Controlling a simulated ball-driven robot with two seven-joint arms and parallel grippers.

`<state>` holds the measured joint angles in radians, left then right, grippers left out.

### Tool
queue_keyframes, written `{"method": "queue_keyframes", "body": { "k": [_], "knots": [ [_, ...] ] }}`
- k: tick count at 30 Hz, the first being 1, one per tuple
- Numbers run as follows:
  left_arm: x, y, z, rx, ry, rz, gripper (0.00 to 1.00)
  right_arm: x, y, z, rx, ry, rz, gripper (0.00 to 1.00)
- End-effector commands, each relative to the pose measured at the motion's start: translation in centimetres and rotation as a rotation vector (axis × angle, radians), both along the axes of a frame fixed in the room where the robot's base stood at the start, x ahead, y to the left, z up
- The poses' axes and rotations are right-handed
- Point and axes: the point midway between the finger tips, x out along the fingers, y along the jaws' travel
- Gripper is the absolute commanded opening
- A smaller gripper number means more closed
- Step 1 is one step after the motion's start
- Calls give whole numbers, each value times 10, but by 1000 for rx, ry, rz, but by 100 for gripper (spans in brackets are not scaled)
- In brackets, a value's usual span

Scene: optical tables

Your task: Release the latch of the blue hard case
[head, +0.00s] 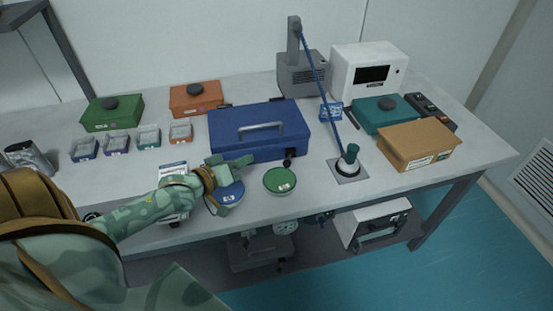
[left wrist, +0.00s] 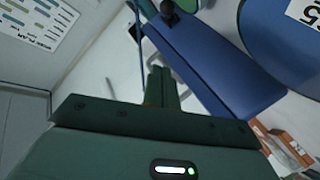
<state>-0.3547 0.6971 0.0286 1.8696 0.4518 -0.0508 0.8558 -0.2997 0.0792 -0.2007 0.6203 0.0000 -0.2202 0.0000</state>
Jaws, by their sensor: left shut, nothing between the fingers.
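The blue hard case (head: 258,132) lies closed on the table, with a grey handle (head: 262,128) on its lid. A dark round knob (head: 288,163) shows low on its front face, towards the right. My left gripper (head: 240,162) is shut and empty, just in front of the case's front left part. I cannot tell whether it touches the case. In the left wrist view the shut fingers (left wrist: 162,82) point towards the case (left wrist: 215,70), and a dark knob (left wrist: 170,12) shows at its edge. My right gripper is not in view.
A blue round lid (head: 230,191) lies under my left gripper, and a green round dish (head: 280,180) is to its right. A lamp-like stand (head: 348,162) stands further right. Green (head: 112,112) and orange (head: 196,97) boxes and small trays fill the left back. A cardboard box (head: 418,143) sits right.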

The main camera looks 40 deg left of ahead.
Motion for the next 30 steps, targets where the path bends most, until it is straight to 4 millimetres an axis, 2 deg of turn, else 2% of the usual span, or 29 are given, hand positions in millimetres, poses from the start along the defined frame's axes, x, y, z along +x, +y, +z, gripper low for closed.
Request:
{"method": "queue_keyframes", "body": {
  "k": [9,13,17,27,30],
  "knots": [
    [1,0,0,-7,-3,1,0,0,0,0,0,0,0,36],
    [10,-1,-2,-6,-4,1,0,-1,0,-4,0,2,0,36],
    [30,-5,-7,-4,-6,0,0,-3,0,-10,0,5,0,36],
    [99,-16,-23,-3,-3,1,0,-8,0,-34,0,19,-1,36],
    [97,-27,-37,-7,1,0,0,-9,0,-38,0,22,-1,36]
  ]
}}
